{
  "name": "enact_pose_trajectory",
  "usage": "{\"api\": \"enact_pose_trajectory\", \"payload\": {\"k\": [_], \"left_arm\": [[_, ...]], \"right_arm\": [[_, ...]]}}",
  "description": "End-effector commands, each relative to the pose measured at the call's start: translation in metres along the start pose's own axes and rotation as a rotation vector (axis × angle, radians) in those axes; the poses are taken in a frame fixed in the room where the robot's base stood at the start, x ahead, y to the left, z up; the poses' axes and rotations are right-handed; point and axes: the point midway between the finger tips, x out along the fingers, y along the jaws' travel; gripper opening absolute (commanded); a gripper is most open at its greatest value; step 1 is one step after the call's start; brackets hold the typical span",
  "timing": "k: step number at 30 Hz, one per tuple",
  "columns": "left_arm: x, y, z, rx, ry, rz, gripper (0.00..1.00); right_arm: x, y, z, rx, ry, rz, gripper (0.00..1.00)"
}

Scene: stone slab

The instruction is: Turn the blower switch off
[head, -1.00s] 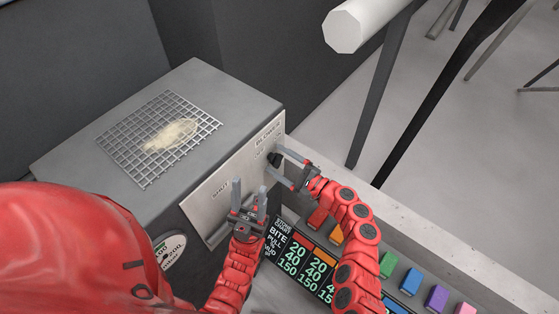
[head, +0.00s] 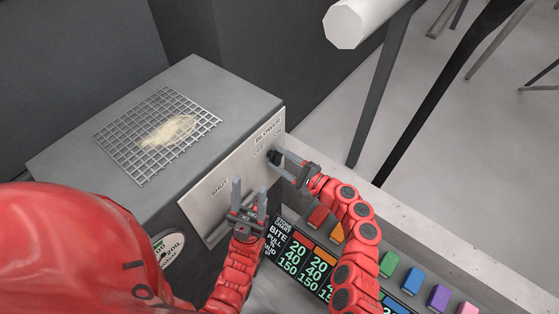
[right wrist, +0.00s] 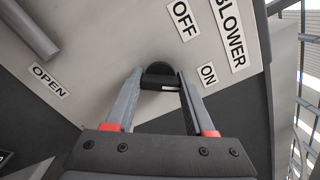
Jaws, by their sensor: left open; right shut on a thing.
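The blower switch is a black knob (right wrist: 159,72) on the pale metal front plate (head: 240,165) of a grey box. In the right wrist view the knob has a white mark on its right side, toward the ON label (right wrist: 208,75); the OFF label (right wrist: 184,19) is above it. My right gripper (head: 279,161) is shut on the knob, with one finger on each side; it also shows in the right wrist view (right wrist: 160,84). My left gripper (head: 250,189) is open and empty, fingers pointing up, in front of the plate's lower part.
A wire grid (head: 158,135) with a pale lump (head: 172,131) lies on top of the box (head: 215,85). A lettered number board (head: 297,258) and several coloured blocks (head: 412,280) are at lower right. A concrete ledge (head: 440,225) runs beside them. A white bar (head: 345,25) hangs above right.

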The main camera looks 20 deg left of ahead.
Motion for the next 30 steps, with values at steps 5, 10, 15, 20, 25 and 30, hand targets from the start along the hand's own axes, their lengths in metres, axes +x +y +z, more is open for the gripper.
{"api": "enact_pose_trajectory", "payload": {"k": [5, 10, 15, 20, 25, 30], "left_arm": [[-0.029, 0.001, 0.005, 0.000, 0.000, 0.000, 0.50], [-0.058, 0.003, 0.010, 0.000, 0.000, 0.000, 0.50], [-0.087, 0.004, 0.015, 0.000, 0.000, 0.000, 0.50], [-0.115, 0.006, 0.019, 0.000, 0.000, 0.000, 0.50], [-0.145, 0.007, 0.025, 0.000, 0.000, 0.000, 0.50], [-0.174, 0.009, 0.029, 0.000, 0.000, 0.000, 0.50]], "right_arm": [[0.000, 0.006, -0.005, -0.121, 0.001, -0.004, 0.00], [0.000, 0.008, -0.006, -0.276, 0.001, -0.003, 0.00], [0.000, 0.008, -0.006, -0.439, 0.002, -0.002, 0.00], [0.000, 0.008, -0.006, -0.590, 0.000, -0.002, 0.00], [0.000, 0.009, -0.006, -0.753, -0.001, 0.001, 0.00], [0.000, 0.007, -0.005, -0.914, 0.001, -0.002, 0.00]]}}
